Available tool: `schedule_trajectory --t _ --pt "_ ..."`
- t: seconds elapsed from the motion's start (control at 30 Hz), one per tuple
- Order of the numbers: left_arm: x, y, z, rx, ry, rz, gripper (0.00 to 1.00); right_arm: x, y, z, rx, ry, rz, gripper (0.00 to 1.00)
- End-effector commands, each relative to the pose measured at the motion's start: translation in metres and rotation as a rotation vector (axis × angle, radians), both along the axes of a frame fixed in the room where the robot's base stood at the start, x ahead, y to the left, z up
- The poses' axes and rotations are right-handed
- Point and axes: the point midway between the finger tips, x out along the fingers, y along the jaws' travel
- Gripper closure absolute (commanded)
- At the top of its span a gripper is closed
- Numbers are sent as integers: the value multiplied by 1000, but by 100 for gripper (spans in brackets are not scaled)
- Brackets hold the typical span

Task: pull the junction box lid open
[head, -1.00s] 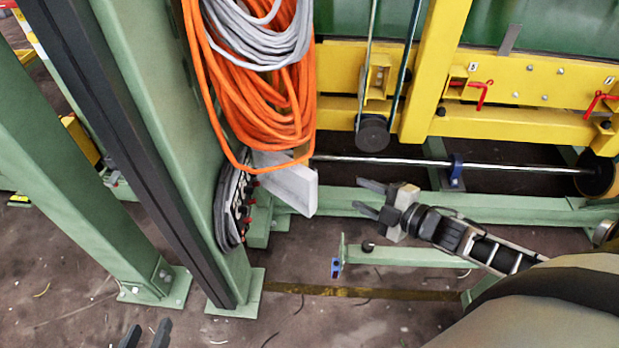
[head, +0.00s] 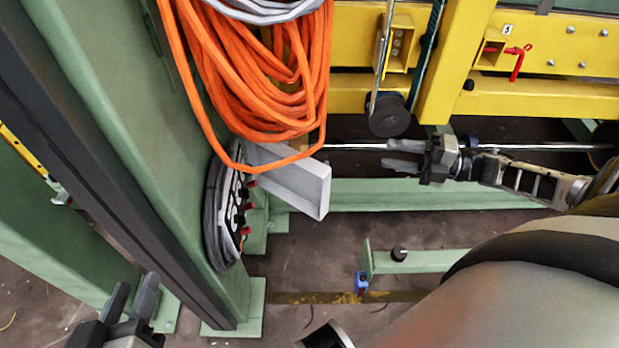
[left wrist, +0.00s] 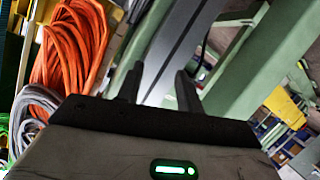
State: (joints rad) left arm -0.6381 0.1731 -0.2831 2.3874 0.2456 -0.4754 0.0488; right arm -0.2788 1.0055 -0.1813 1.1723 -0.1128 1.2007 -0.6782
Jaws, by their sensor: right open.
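A light grey box-like panel (head: 300,185), which looks like the junction box lid, juts to the right from the green post below the orange cable coil. Beside it on the post is a dark rounded unit (head: 228,210) with red and black knobs. I cannot tell how the panel joins it. My right gripper (head: 392,154) is open and empty, fingers pointing left, to the right of the panel and apart from it. My left gripper (head: 132,292) is open and empty at the lower left, left of the post's foot. Its fingers also show in the left wrist view (left wrist: 160,88).
Orange cable (head: 265,80) hangs just above the panel and partly overlaps its top. A yellow frame (head: 545,95) with a metal rod below it lies behind my right gripper. A green beam (head: 420,194) runs behind the panel. Floor below is mostly open.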

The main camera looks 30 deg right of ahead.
Motion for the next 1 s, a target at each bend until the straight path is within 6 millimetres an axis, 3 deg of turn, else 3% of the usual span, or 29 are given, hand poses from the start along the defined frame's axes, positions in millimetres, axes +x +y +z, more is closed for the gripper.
schedule_trajectory --t 0.03,0.2,0.3,0.63,0.83,1.0 --pt "2 -4 -20 -29 -18 -11 64 0 0 -31 0 0 0 60" --pt "3 -19 -36 -139 -67 -50 64 0 0 -84 0 0 0 60" --pt "3 -25 -39 -189 -88 -72 64 0 0 -103 0 0 0 60" --pt "1 -31 -33 -249 -107 -92 64 12 13 -111 1 -3 1 60" --pt "5 -31 -28 -261 -159 -95 64 40 43 -111 3 -6 3 60" --pt "16 -27 -11 -206 -317 -95 64 66 70 -112 2 -5 2 60"
